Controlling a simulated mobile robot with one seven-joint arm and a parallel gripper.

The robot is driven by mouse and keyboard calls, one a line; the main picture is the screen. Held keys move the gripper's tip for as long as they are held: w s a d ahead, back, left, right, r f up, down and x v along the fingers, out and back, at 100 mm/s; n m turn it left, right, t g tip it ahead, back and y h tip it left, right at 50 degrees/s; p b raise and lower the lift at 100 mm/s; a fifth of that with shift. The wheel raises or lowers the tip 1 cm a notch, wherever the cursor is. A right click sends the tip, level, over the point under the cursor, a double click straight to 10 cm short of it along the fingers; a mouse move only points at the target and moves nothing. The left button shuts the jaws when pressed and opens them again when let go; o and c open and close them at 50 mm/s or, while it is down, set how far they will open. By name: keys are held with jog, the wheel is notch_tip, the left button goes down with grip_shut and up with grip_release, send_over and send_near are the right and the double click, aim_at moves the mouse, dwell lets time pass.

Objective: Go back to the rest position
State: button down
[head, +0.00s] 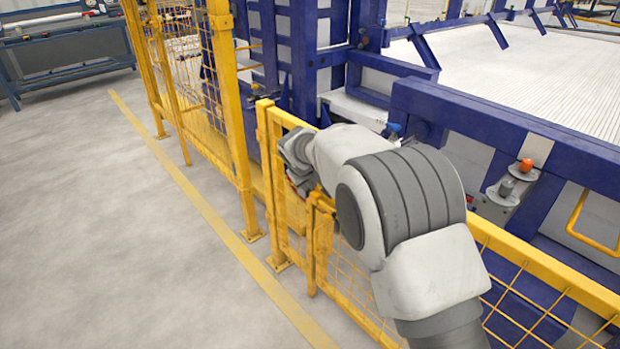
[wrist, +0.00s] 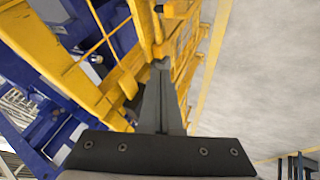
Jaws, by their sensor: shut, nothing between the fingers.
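My arm reaches in from the lower right of the head view, over the yellow fence. In the wrist view my gripper (wrist: 160,68) shows as a dark base plate with grey fingers together at the tip. The fingers are shut with nothing between them. Their tip appears in front of yellow fence posts (wrist: 142,25); I cannot tell whether it touches them. In the head view the fingers are hidden behind my wrist and the fence.
A low yellow mesh fence (head: 525,262) and a tall yellow fence (head: 222,90) border the blue machine frame (head: 480,115). An orange button (head: 526,165) sits on the frame. The grey floor (head: 100,220) on the left is clear past a yellow line (head: 205,215). A workbench (head: 70,55) stands at back left.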

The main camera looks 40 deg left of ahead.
jog(key=w+d+r+m+h, duration=0.1)
jog(key=d+r+m, duration=0.1)
jog(key=d+r, duration=0.55)
jog(key=w+d+r+m, duration=0.2)
jog(key=d+r, duration=0.3)
jog(key=d, duration=0.6)
jog(key=s+d+r+m+h, duration=0.1)
jog(key=s+d+r+m, duration=0.15)
jog(key=d, duration=0.55)
jog(key=s+d+r+m, duration=0.1)
jog(key=s+d+r, duration=0.15)
jog(key=d, duration=0.55)
jog(key=s+d+r+m, duration=0.3)
jog(key=s+d, duration=0.6)
jog(key=d, duration=0.4)
jog(key=s+d+f+m+g+h, duration=0.1)
jog(key=s+d+f+m, duration=0.1)
jog(key=s+d, duration=0.35)
jog(key=s+d+f+m, duration=0.1)
jog(key=s+d+f, duration=0.1)
jog(key=s, duration=0.6)
notch_tip(320, 180, up, 19)
jog(key=p, duration=1.9)
jog(key=shift+s+r, duration=0.15)
jog(key=shift+s, duration=0.1)
